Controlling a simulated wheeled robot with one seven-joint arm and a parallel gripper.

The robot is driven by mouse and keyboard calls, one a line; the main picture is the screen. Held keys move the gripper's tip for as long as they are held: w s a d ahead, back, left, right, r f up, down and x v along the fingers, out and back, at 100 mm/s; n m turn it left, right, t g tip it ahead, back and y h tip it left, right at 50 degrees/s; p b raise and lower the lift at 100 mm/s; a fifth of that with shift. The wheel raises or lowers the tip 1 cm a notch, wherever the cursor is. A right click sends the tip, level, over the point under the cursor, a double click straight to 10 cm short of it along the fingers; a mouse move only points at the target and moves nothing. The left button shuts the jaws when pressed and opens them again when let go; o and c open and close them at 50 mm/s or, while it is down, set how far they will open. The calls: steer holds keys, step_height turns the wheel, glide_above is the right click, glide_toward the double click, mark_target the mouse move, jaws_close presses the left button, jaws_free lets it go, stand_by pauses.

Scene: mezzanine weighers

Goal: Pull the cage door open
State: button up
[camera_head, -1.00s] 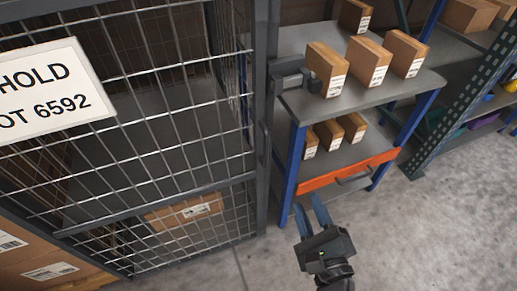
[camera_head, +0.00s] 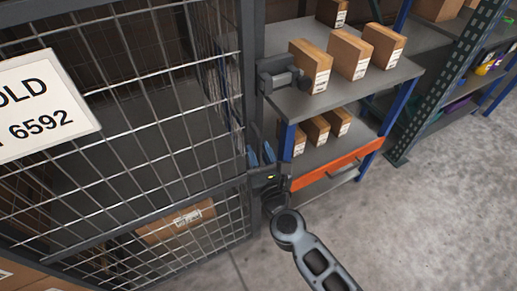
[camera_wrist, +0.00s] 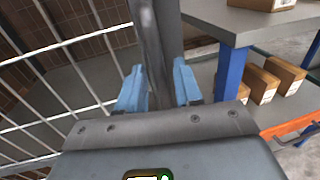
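The cage door (camera_head: 120,215) is a grey-framed wire mesh panel filling the left of the head view. A white hold sign (camera_head: 45,105) hangs on it. Its dark right edge (camera_head: 247,90) stands beside a shelf. My gripper (camera_head: 261,155) is at this edge, low on the door, fingers pointing up and away. In the wrist view, the blue fingertips (camera_wrist: 160,88) stand apart on either side of a dark upright bar (camera_wrist: 153,30). The bar looks like the door's handle or edge; its lower part is hidden behind my gripper. I cannot see clear contact between fingers and bar.
A blue-legged shelf (camera_head: 345,95) with several cartons stands close right of the door. It has an orange front rail (camera_head: 335,165) and a grey clamp-like fitting (camera_head: 280,75) at its left corner. A carton (camera_head: 175,222) sits inside the cage. Concrete floor (camera_head: 420,220) is clear at right.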

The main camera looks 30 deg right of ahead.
steer(key=shift+w+d, duration=0.1)
steer(key=shift+w, duration=0.2)
steer(key=shift+c, duration=0.5)
jaws_close()
